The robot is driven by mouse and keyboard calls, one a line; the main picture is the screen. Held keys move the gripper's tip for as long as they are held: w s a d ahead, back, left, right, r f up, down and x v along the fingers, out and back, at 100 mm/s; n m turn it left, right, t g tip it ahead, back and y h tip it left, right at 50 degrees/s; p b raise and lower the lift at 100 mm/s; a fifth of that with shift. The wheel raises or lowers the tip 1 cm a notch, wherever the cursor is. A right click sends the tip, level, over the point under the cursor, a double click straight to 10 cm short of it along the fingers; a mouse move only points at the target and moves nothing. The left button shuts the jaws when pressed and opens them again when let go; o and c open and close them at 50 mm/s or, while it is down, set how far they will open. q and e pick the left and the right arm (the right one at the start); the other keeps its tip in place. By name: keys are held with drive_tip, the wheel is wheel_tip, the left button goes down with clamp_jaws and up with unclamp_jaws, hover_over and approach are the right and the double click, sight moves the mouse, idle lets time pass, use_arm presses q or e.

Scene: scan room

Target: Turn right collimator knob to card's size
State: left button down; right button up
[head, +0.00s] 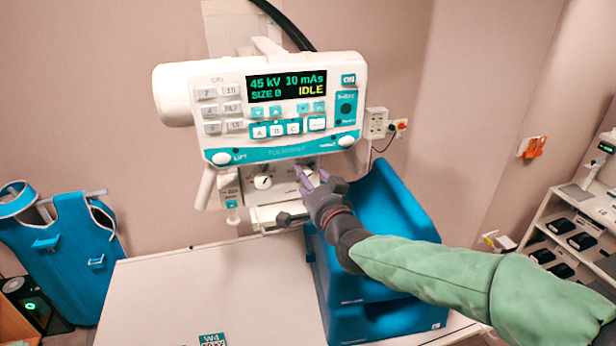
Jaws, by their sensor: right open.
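The white X-ray head carries a control panel (280,108) whose screen (287,88) reads 45 kV, 10 mAs, SIZE B and IDLE. Below the panel is the collimator face with a left knob (263,182), white with a dark pointer mark. The right knob is mostly hidden behind my right gripper (306,180). My right gripper is open, with its purple-grey fingertips at the place of the right knob; I cannot tell whether they touch it. My left gripper is not in view.
A white table (215,290) lies below the head. A blue apron (75,250) hangs at the left. A shelf (570,235) with dark items stands at the right, and a wall socket (376,122) is behind.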

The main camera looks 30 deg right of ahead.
drive_tip(key=shift+w+d, duration=0.1)
drive_tip(key=shift+w, duration=0.45)
drive_tip(key=c, duration=1.1)
drive_tip(key=shift+c, duration=0.2)
